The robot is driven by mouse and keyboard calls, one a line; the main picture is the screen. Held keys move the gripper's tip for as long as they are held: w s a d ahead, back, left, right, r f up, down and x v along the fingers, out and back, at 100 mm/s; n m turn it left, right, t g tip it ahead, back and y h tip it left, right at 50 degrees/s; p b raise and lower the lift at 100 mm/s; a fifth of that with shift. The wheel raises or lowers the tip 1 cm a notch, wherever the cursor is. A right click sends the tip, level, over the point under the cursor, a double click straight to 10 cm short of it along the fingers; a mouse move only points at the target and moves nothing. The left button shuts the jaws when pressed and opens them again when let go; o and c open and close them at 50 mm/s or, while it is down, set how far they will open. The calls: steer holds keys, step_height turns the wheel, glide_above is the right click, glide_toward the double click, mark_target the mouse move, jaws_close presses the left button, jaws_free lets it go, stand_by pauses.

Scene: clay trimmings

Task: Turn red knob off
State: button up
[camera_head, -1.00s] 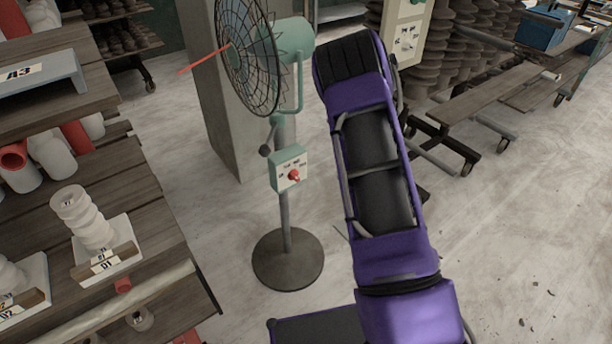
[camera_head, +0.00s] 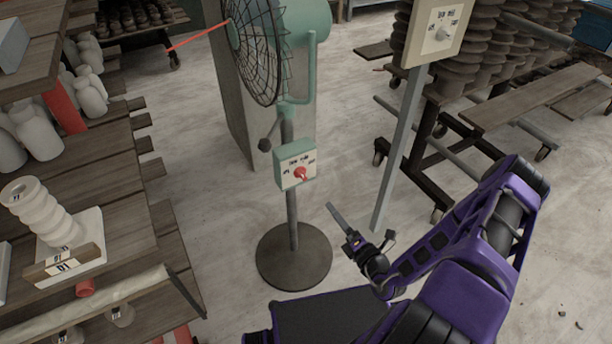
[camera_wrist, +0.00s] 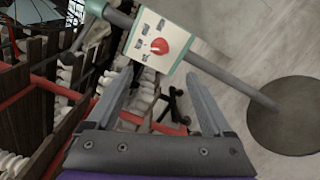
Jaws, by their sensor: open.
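The red knob (camera_head: 300,174) sits on the white face of a green control box (camera_head: 283,156), on the stand of a green fan (camera_head: 262,50). In the wrist view the red knob (camera_wrist: 159,46) shows on its white panel (camera_wrist: 150,60), beyond the fingertips and between their lines. My gripper (camera_head: 345,228) is to the right of the fan stand and lower than the box in the head view. In the wrist view my gripper (camera_wrist: 165,85) has its two fingers spread apart, empty, and not touching the knob.
The fan's round base (camera_head: 294,256) stands on the floor. A wooden shelf (camera_head: 110,215) with white pottery is on the left. A second post with a pale knob panel (camera_head: 434,34) stands at the right, near carts and stacked brown pieces. The floor around the fan base is clear.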

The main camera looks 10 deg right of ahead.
mark_target(304, 176)
steer(key=b+x, duration=0.1)
steer(key=x, duration=1.6)
steer(key=shift+s+b, duration=0.1)
steer(key=shift+b, duration=0.25)
jaws_close()
steer(key=shift+n, duration=0.3)
steer(key=n+p, duration=0.2)
steer(key=n, duration=0.1)
steer(key=shift+a+r, duration=0.1)
steer(key=n+p, duration=0.1)
steer(key=n, duration=0.4)
steer(key=shift+s+a, duration=0.1)
steer(key=shift+n+p, duration=0.3)
